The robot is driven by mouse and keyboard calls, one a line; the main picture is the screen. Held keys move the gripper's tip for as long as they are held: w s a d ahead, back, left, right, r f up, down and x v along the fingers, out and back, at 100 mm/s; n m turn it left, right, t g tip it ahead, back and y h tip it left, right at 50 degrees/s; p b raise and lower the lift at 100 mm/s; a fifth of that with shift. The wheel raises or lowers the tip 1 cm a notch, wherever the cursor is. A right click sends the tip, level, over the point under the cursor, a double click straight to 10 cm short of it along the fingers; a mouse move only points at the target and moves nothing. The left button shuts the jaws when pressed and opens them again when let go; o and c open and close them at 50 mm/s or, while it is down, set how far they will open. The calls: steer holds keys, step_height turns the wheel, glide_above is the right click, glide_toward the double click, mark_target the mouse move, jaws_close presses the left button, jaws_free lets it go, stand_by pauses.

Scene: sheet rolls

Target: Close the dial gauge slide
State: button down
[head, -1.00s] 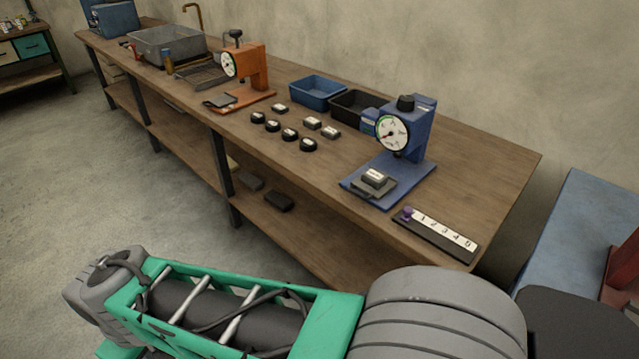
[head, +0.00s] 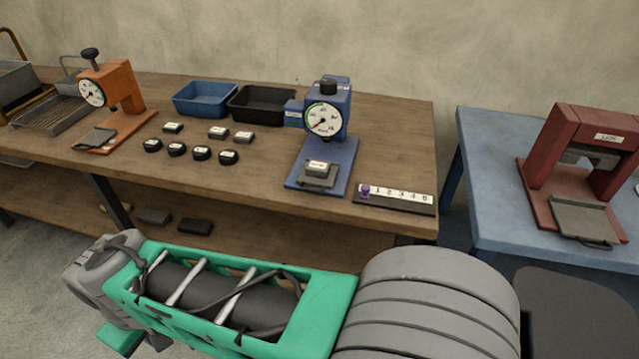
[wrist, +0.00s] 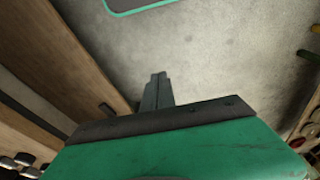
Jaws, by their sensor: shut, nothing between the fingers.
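A blue dial gauge (head: 325,120) with a round white dial stands on the wooden bench. Its grey slide (head: 317,178) sticks out at the front of its blue base plate, with a small labelled block (head: 318,167) on it. An orange dial gauge (head: 118,92) stands further left, with a dark slide (head: 97,138) out at its front. My gripper (wrist: 157,90) shows in the wrist view, its fingers together and empty over grey floor, apart from both gauges. The head view does not show the fingers.
A strip with a purple peg (head: 394,197) lies right of the blue gauge. Several round and square blocks (head: 201,153) lie between the gauges. Blue (head: 205,99) and black trays (head: 262,104) stand behind. A red press (head: 580,165) stands on a blue table (head: 481,180).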

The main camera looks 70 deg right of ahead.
steer(key=w+d+r+m+h+p, duration=0.1)
steer(key=d+r+m+h+p, duration=0.15)
steer(key=d+m, duration=0.5)
steer(key=w+d+r+m+h+p, duration=0.1)
steer(key=w+d+r+m+p, duration=0.2)
steer(key=d+m, duration=0.5)
steer(key=s+d+r+m+g+h+p, duration=0.1)
steer(key=s+d+r+m+g+p, duration=0.15)
steer(key=d+m, duration=0.35)
steer(key=s+d+r+m+g+h+p, duration=0.15)
steer(key=s+d+m, duration=0.25)
steer(key=d, duration=0.4)
steer(key=m+g+p, duration=0.1)
steer(key=m, duration=0.7)
glide_toward(304, 188)
steer(key=s+a+f, duration=0.2)
steer(key=s+f, duration=0.3)
steer(key=d, duration=0.3)
steer(key=w+d+f+p, duration=0.1)
steer(key=shift+d, duration=0.15)
steer(key=shift+w, duration=0.1)
